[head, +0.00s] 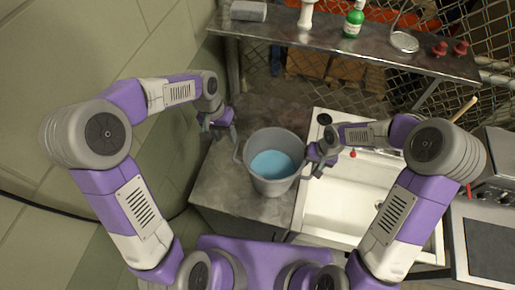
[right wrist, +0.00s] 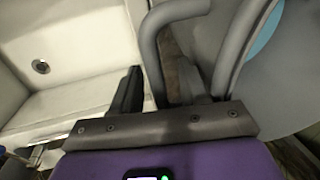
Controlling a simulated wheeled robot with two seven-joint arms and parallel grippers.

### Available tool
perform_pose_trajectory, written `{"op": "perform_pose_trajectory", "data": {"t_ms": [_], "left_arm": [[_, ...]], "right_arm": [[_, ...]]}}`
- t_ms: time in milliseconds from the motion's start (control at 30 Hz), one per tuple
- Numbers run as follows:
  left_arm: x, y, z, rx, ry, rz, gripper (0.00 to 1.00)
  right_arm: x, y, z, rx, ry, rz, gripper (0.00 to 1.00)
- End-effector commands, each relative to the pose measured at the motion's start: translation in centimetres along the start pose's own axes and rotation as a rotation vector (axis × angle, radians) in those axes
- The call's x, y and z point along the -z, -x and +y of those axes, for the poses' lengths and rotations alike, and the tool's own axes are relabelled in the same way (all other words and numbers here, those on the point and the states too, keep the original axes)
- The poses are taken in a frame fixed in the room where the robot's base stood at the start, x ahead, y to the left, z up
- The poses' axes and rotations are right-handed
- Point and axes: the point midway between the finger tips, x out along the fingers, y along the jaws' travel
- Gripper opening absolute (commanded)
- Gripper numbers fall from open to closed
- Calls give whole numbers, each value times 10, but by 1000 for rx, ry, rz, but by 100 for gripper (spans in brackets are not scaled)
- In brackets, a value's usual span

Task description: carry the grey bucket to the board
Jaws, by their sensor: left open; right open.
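The grey bucket (head: 261,184) stands upright on a dark grey worktop, with light blue liquid inside. It has a handle on its left and right sides. My left gripper (head: 221,127) is open, up and left of the bucket, apart from its left handle. My right gripper (head: 317,160) is open at the bucket's right side. In the right wrist view, a grey handle bar (right wrist: 152,50) passes between the spread fingers of my right gripper (right wrist: 162,85), and the bucket wall (right wrist: 287,85) is to the right. I cannot pick out a board with certainty.
A white sink (head: 335,212) adjoins the worktop (head: 222,185) on the right. A metal shelf (head: 345,50) at the back holds a green bottle (head: 353,20), a round dish (head: 404,41) and red knobs. A cooker (head: 490,240) is far right. The worktop behind the bucket is clear.

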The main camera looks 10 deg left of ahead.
Motion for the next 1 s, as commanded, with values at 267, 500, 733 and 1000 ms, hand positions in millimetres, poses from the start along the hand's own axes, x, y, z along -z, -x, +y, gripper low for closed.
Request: {"op": "perform_pose_trajectory", "data": {"t_ms": [267, 500, 733, 1000], "left_arm": [[0, 1, 0, 0, 0, 0, 44], [0, 1, 0, 0, 0, 0, 44], [0, 1, 0, 0, 1, 1, 44], [0, 1, 0, 0, 1, 1, 44]], "right_arm": [[1, 48, 0, 1, -1, 7, 44], [0, 95, 0, 1, -1, 5, 44], [0, 116, 0, 1, 0, 1, 44], [0, 118, 0, 1, 0, 0, 44]]}}
